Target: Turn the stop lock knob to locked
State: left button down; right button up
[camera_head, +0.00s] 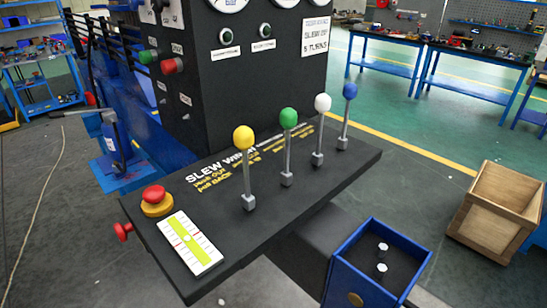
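A black control console (330,175) carries a red mushroom button (154,194) on a yellow base (156,208) near its left end. A red knob (122,231) sticks out from the console's left side, just below that button. No label names either one as the stop lock knob, and I cannot read a locked or unlocked mark on them. Neither of my grippers is in view.
Levers with yellow (243,138), green (288,118), white (322,102) and blue (350,90) balls stand upright on the console. A white-and-yellow level gauge (190,243) lies beside the button. A blue box (340,270) and a wooden crate (495,210) stand right.

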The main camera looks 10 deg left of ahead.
aim_at(122, 231)
jog(key=u, duration=0.4)
jog(key=j+u, duration=0.15)
jog(key=u, duration=0.6)
jog(key=j+u, duration=0.15)
jog(key=u, duration=0.3)
jog(key=k+j, duration=0.05)
